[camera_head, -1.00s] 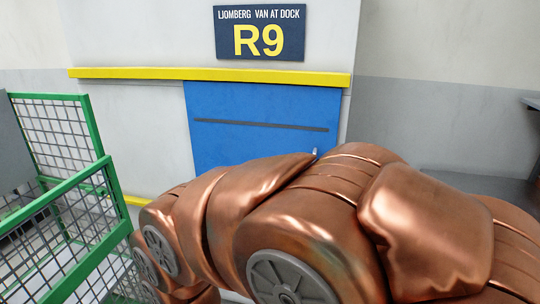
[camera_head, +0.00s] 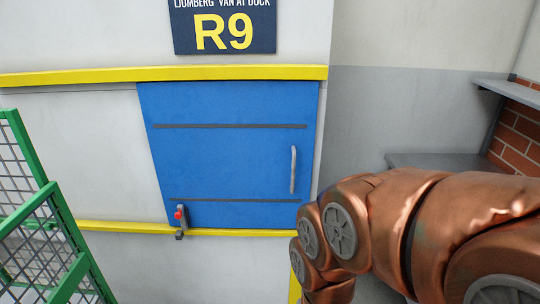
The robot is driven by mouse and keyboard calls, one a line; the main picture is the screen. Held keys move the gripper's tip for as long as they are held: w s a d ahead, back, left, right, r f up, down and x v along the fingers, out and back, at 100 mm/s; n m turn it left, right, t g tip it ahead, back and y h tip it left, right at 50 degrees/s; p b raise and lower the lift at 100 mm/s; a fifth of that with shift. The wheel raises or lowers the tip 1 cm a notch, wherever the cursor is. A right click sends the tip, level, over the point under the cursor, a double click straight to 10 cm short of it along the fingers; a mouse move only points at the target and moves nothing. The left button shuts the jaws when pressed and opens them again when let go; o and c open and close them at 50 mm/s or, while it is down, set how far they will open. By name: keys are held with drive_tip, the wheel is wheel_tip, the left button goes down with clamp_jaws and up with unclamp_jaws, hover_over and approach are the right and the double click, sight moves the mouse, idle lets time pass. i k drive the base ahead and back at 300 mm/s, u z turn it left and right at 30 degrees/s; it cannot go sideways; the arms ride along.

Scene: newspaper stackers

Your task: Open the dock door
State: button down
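The blue dock door (camera_head: 225,160) is shut in the white wall under the R9 sign (camera_head: 222,27). It has two dark horizontal strips and a grey vertical handle (camera_head: 293,170) near its right edge. A small latch with a red knob (camera_head: 180,216) sits at the door's lower left corner. My copper arm reaches in from the right, its near links in front of the wall right of and below the door. My gripper is not visible in this view.
A green wire-mesh cage (camera_head: 50,225) stands at the left. A yellow rail (camera_head: 80,76) runs above the door and another yellow strip (camera_head: 115,227) runs below it. Grey shelves (camera_head: 440,160) and a brick patch (camera_head: 518,135) are at the right. The space before the door is open.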

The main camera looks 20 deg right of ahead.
sight(235, 153)
drive_tip(key=z, duration=0.9)
drive_tip(key=k, duration=0.95)
drive_tip(key=u, duration=0.9)
drive_tip(key=i, duration=0.5)
drive_tip(key=u, duration=0.05)
